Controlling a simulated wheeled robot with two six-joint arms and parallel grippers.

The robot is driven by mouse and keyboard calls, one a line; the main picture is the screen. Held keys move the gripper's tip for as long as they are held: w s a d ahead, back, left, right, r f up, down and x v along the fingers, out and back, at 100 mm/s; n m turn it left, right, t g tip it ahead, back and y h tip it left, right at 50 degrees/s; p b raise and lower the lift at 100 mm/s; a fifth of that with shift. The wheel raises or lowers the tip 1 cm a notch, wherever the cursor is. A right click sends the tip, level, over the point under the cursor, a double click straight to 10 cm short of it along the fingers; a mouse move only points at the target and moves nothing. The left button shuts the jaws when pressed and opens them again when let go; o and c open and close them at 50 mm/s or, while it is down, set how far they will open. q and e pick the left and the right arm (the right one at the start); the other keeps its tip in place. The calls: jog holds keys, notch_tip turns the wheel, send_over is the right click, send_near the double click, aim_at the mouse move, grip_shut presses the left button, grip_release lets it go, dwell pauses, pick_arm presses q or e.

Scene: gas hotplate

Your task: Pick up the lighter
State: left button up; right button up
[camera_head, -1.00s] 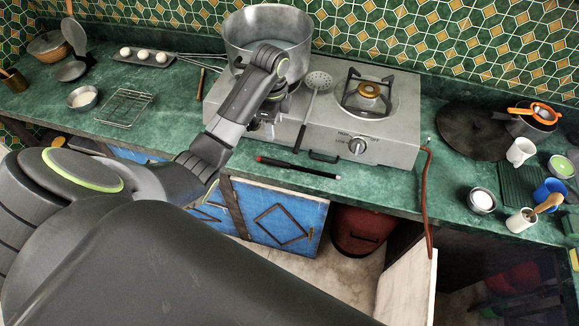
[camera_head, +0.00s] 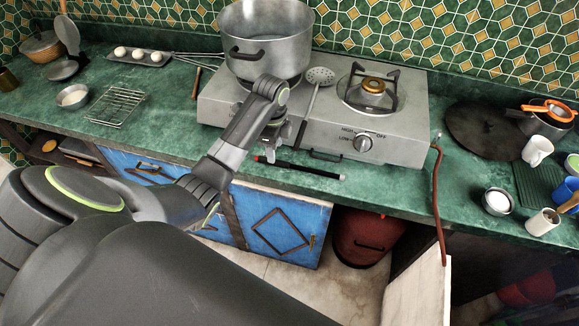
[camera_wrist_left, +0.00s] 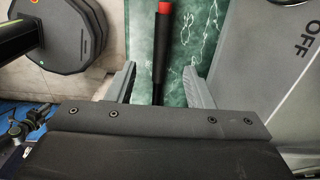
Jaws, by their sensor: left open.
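The lighter (camera_head: 312,171) is a long black stick with a red tip, lying on the green counter in front of the hotplate (camera_head: 412,150). My left gripper (camera_head: 271,152) points down over its red-tipped end at the hotplate's front edge. In the left wrist view the open fingers (camera_wrist_left: 160,84) stand on both sides of the lighter (camera_wrist_left: 161,45), apart from it, with the red tip beyond them. The near part of the lighter is hidden behind the gripper body. I cannot tell the fingers' exact height over the counter. My right gripper is not in view.
A large steel pot (camera_head: 270,45) stands on the left burner, close behind my left wrist. A skimmer (camera_head: 319,77) lies on the hotplate. A red hose (camera_head: 437,195) hangs over the counter edge at right. Cups and a dark round lid (camera_head: 482,130) are farther right.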

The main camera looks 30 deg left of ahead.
aim_at(261, 159)
pick_arm(q)
jog(key=shift+f+p, duration=0.6)
jog(key=shift+f, duration=1.95)
grip_shut()
